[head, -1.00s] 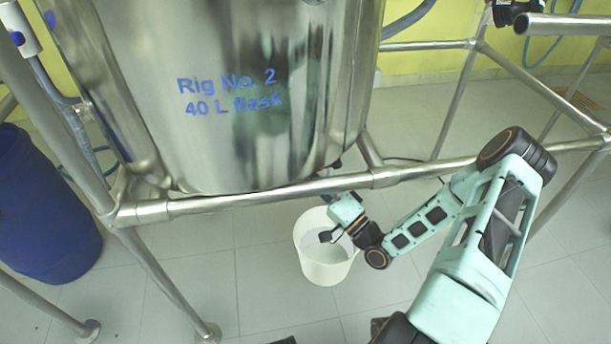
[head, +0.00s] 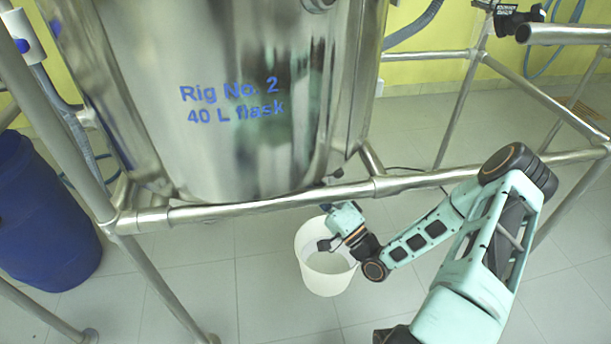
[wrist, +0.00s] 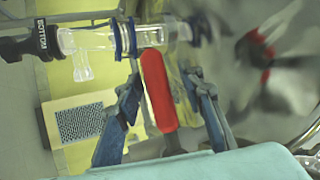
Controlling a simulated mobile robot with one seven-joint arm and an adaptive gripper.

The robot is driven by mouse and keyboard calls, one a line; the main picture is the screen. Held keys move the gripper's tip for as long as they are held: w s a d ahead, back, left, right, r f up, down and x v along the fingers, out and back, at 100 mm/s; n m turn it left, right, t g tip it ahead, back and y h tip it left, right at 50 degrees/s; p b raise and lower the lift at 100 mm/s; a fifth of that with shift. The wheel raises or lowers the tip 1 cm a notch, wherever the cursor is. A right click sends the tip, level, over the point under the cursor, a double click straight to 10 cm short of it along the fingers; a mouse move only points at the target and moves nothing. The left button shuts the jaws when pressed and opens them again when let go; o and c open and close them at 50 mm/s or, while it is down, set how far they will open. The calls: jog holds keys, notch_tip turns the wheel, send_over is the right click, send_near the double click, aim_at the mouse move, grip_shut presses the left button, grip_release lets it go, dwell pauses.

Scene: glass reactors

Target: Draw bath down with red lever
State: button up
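The red lever (wrist: 158,90) hangs below a clear glass fitting (wrist: 95,42) with blue rings in the wrist view. My gripper (wrist: 163,78) is open, with one blue finger on each side of the lever. A gap shows between each finger and the lever; I cannot tell their depth. The steel bath (head: 235,150), marked "Rig No. 2 40 L flask", stands above in the head view. There, my gripper is under the bath's front rail, its fingertips hidden. A white bucket (head: 325,277) stands on the floor below my gripper.
The steel frame's rail (head: 260,205) crosses in front of the bath, close above my wrist. A blue drum (head: 45,225) stands at the left. Tiled floor is clear around the bucket.

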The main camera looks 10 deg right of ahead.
jog(key=v, duration=0.7)
jog(key=shift+s+d, duration=0.15)
jog(key=shift+s, duration=0.1)
jog(key=shift+f, duration=0.15)
